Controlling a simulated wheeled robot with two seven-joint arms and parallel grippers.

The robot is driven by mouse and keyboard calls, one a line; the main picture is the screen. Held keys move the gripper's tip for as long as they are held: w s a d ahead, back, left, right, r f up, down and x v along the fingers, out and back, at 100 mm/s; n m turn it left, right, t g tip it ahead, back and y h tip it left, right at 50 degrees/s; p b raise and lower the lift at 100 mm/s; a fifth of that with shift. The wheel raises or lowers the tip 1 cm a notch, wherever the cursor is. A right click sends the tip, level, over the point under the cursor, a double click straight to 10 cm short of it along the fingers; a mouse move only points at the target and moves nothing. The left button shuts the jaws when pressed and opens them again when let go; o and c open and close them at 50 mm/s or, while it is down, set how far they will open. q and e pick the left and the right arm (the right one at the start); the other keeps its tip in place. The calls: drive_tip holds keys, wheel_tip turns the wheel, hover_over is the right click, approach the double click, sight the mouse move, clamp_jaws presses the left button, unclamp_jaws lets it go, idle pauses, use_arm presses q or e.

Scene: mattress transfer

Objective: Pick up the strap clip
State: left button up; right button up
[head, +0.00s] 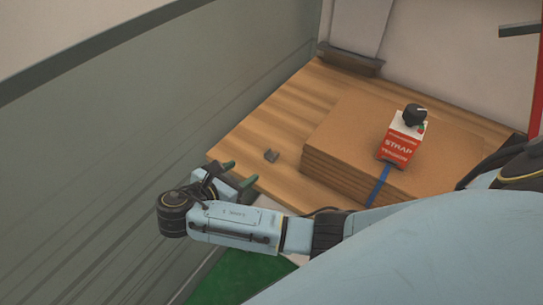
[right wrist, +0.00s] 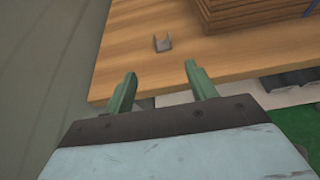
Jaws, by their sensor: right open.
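The strap clip (head: 271,156) is a small grey U-shaped piece lying on the wooden table top (head: 290,100), left of the cardboard stack. My left gripper is not in view.
A stack of brown cardboard (head: 330,150) lies right of the clip. A red and white strap box (head: 401,140) with a black knob stands on it, and a blue strap (head: 378,186) runs down its front. A grey-green wall (head: 110,140) borders the left. The table around the clip is clear.

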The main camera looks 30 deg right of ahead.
sight(269, 160)
drive_tip(key=b+x, duration=0.1)
drive_tip(key=x, duration=0.7)
drive_tip(key=shift+d+r, duration=0.1)
drive_tip(key=shift+r, duration=0.05)
drive_tip(key=x, duration=0.1)
drive_tip(key=b+x, duration=0.1)
drive_tip(key=x, duration=0.3)
drive_tip(key=shift+s+d, duration=0.15)
drive_tip(key=shift+s, duration=0.05)
drive_tip(key=shift+c, duration=1.2)
drive_tip(key=c, duration=0.8)
